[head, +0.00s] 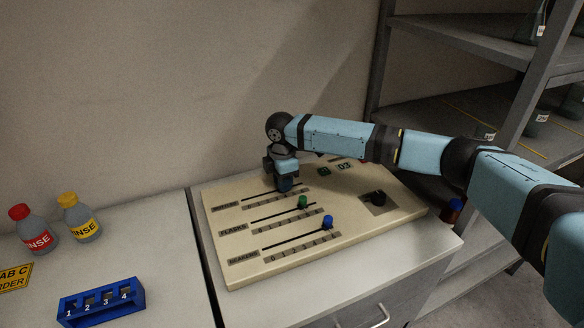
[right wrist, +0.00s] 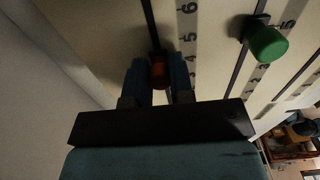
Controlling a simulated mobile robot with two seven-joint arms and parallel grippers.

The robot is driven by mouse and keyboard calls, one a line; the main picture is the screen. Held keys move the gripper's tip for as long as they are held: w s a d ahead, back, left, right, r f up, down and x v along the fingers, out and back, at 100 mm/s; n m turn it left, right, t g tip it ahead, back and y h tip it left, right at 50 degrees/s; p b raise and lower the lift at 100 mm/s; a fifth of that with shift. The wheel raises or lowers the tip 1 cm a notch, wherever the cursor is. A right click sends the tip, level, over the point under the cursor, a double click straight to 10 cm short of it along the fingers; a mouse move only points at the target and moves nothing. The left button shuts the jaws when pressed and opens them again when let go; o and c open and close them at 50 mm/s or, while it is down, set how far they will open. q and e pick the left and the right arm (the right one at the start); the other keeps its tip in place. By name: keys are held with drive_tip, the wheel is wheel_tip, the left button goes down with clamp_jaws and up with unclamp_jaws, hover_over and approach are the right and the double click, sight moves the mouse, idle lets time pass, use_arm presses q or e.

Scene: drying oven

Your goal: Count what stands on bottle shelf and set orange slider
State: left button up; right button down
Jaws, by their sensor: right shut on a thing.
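A beige slider panel (head: 325,255) lies on the counter, with three slots and number scales. The right gripper (head: 285,185) is over the top slot in the head view and hides its knob there. In the right wrist view the orange knob (right wrist: 159,74) sits between the two fingertips of my right gripper (right wrist: 160,78), which is shut on it. Scale figures 5 and 6 show beside that slot; the exact mark at the knob is unclear. A green knob (head: 303,202) is on the middle slot and a blue knob (head: 328,221) on the lower one. The left gripper is out of view.
A grey shelf unit (head: 516,108) at the right holds flasks (head: 533,24), partly cut off. A red-capped bottle (head: 453,210) shows low beside the panel. Red (head: 36,230) and yellow (head: 80,216) rinse bottles and a blue numbered rack (head: 101,301) stand at the left.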

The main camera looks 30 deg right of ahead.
drive_tip(key=shift+a, duration=0.25)
drive_tip(key=c, duration=1)
unclamp_jaws()
drive_tip(key=shift+r, duration=0.1)
wheel_tip(320, 180, up, 14)
drive_tip(key=shift+f+p, duration=0.15)
drive_tip(key=shift+p, duration=0.4)
